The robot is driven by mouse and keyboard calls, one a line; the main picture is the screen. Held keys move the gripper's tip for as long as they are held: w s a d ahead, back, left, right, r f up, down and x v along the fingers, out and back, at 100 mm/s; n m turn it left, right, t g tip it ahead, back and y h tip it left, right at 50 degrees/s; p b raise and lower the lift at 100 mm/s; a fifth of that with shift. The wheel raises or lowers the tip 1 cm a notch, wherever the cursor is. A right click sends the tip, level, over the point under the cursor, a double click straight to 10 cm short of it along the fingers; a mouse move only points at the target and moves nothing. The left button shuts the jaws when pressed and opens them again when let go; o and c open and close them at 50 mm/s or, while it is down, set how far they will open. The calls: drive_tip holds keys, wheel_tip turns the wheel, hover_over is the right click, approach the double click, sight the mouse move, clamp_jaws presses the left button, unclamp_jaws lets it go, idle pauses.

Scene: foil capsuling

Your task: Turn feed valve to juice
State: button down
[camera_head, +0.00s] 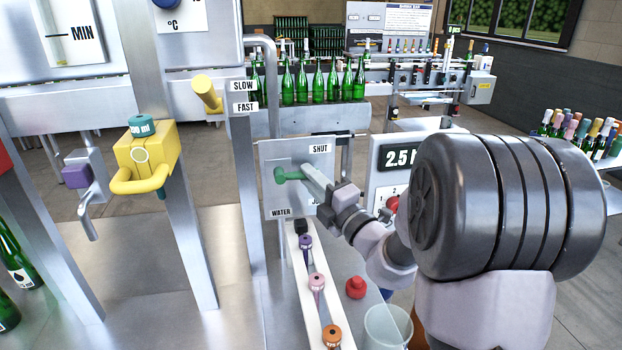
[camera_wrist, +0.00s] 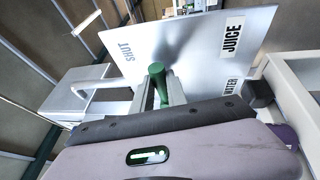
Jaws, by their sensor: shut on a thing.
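The feed valve's green handle (camera_head: 287,174) stands out from a pale square plate (camera_head: 275,154) in the head view. The plate bears a SHUT label (camera_head: 320,148) at top right and a WATER label (camera_head: 281,212) at lower left. My gripper (camera_head: 304,177) reaches in from the right and is shut on the handle. In the wrist view the green handle (camera_wrist: 157,73) sits between the two fingers, and the JUICE label (camera_wrist: 231,38) is readable. In the head view my gripper mostly covers the plate's lower right corner, where that label is. Which label the handle points at is unclear.
A white rail with several coloured stoppers (camera_head: 317,282) runs below the plate. A red knob (camera_head: 356,287) and a clear cup (camera_head: 388,328) stand beside it. Green bottles (camera_head: 318,84) line the back.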

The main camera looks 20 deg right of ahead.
drive_tip(key=m, duration=0.2)
drive_tip(key=f+m+t+h+p, duration=0.1)
drive_tip(key=f+m+t, duration=0.1)
drive_tip(key=m, duration=0.1)
drive_tip(key=shift+w+a+f+m+h, duration=0.1)
drive_tip(key=shift+a+f+m+h, duration=0.05)
drive_tip(key=shift+a+m+h, duration=0.15)
drive_tip(key=c, duration=1.3)
unclamp_jaws()
